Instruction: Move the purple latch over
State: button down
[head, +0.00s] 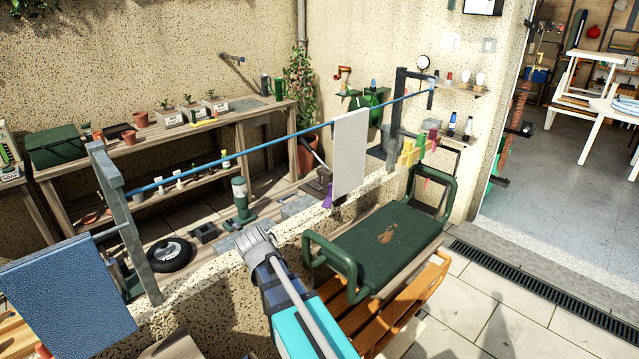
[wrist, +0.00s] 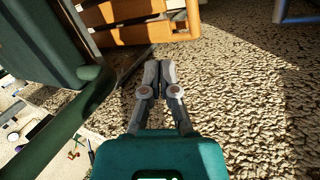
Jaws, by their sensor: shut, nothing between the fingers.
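A small purple piece (head: 327,195), which looks like the purple latch, shows at the lower left edge of a white panel (head: 350,155). The panel stands upright near a long blue rod (head: 240,160). The latch is small, so its exact shape and how it is attached are unclear. My gripper (head: 256,242) is in front of the rough low wall, to the left of and below the latch, and apart from it. The wrist view shows my gripper (wrist: 160,72) with its two grey fingers together and nothing between them. I cannot make out the latch in the wrist view.
A green-cushioned seat with a green tubular frame (head: 385,245) is to the right of my arm, with an orange slatted bench (head: 415,305) below. A blue textured panel (head: 65,300) is at the left. Coloured clips (head: 410,152) hang near the right post. Tiled floor (head: 480,325) is free at right.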

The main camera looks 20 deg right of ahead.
jog(key=w+d+r+h, duration=0.1)
jog(key=w+r+h, duration=0.1)
jog(key=w, duration=0.3)
jog(key=w+d+r+h, duration=0.2)
jog(key=w+r+h, duration=0.1)
jog(key=w, duration=0.1)
jog(key=w+d+r+h, duration=0.2)
jog(key=w+r, duration=0.1)
jog(key=w, duration=0.2)
jog(key=shift+w+r, duration=0.3)
jog(key=w+d+r+m+g+h+b, duration=0.1)
jog(key=w+r+m+g+h, duration=0.2)
jog(key=w, duration=0.7)
notch_tip(320, 180, up, 4)
jog(key=h, duration=0.2)
jog(key=shift+w+d+f+h+b, duration=0.15)
jog(key=shift+w+d+h+b, duration=0.15)
jog(key=shift+w+d+b, duration=0.1)
jog(key=shift+s+d, duration=0.1)
jog(key=shift+d, duration=0.05)
jog(key=s+d, duration=0.5)
jog(key=d, duration=0.6)
jog(key=shift+d, duration=0.4)
